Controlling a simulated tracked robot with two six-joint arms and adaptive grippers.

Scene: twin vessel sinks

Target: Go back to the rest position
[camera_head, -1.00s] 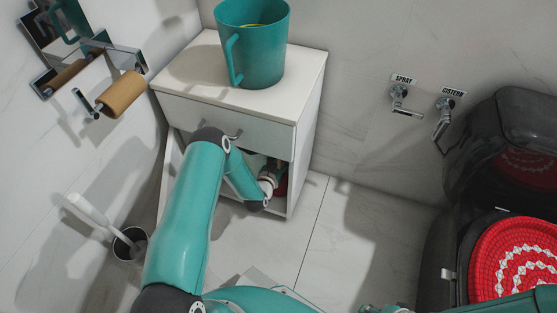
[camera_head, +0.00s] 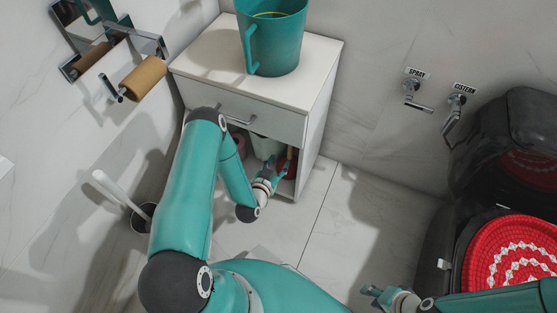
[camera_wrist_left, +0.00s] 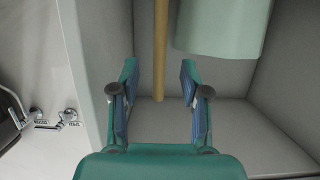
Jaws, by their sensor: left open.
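My left gripper (camera_head: 276,172) is at the open lower front of the white cabinet (camera_head: 262,75). In the left wrist view my left gripper (camera_wrist_left: 160,100) is open, with an empty gap between its fingers. Beyond them a wooden stick (camera_wrist_left: 160,50) stands upright inside the cabinet, and a pale green cylinder (camera_wrist_left: 222,28) is at its upper right. My left arm hides part of the cabinet's opening. My right gripper (camera_head: 373,295) is low in the head view, near the toilet's left side. Its fingers are too small to tell open from shut.
A teal mug-shaped bucket (camera_head: 278,40) stands on the cabinet. A toilet brush (camera_head: 120,195) in its holder is left of my arm. A toilet with a red lid cover (camera_head: 515,258) is at the right. Floor (camera_head: 335,225) between cabinet and toilet is clear.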

